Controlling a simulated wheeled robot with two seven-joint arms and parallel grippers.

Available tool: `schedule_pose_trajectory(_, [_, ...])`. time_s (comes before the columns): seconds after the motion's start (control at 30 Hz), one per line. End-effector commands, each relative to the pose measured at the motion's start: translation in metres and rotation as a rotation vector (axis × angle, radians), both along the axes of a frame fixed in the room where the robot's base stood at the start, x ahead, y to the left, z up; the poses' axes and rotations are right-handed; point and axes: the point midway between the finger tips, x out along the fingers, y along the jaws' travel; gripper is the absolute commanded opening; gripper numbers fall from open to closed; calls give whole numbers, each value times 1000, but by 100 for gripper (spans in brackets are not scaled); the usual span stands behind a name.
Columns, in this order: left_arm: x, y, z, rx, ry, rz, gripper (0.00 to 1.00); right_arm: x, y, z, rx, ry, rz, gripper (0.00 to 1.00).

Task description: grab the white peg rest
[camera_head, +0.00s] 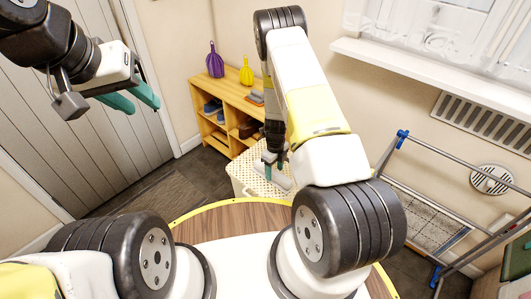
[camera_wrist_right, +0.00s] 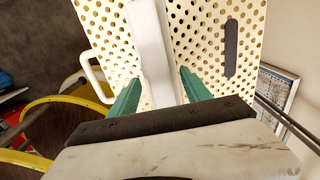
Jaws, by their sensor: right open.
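The white peg rest (camera_wrist_right: 152,45) is a long white piece on the perforated cream box in the right wrist view. It stretches from the top edge down between my right gripper's green fingers. In the head view it shows as a pale strip (camera_head: 284,183), partly covered by the gripper. My right gripper (camera_wrist_right: 160,80) is open, one finger on each side of the rest; I cannot tell whether either touches it. The right gripper also shows above the box in the head view (camera_head: 272,166). My left gripper (camera_head: 133,98) is open and empty at the upper left, far from the rest.
The perforated box (camera_head: 244,176) has a looped handle (camera_wrist_right: 88,72) and a dark slot (camera_wrist_right: 231,47). A wooden shelf (camera_head: 229,112) with purple and yellow dustpans stands behind it. A metal drying rack (camera_head: 440,157) is at the right. Dark floor lies left of the box.

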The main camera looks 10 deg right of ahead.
Motion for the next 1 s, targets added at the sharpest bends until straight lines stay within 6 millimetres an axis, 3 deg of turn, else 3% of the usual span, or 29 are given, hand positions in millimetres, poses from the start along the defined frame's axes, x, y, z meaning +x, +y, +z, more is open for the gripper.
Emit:
schedule_pose_trajectory(0.13, [0,0,0,0,0,0,36,0,0,-17,0,0,2,56])
schedule_pose_trajectory(0.4, [0,0,0,0,0,0,36,0,0,-19,1,-1,2,56])
schedule_pose_trajectory(0.7, [0,0,0,0,0,0,36,0,0,-19,1,-1,2,0])
schedule_pose_trajectory(1.0, [0,0,0,0,0,0,36,0,0,-18,0,-1,2,0])
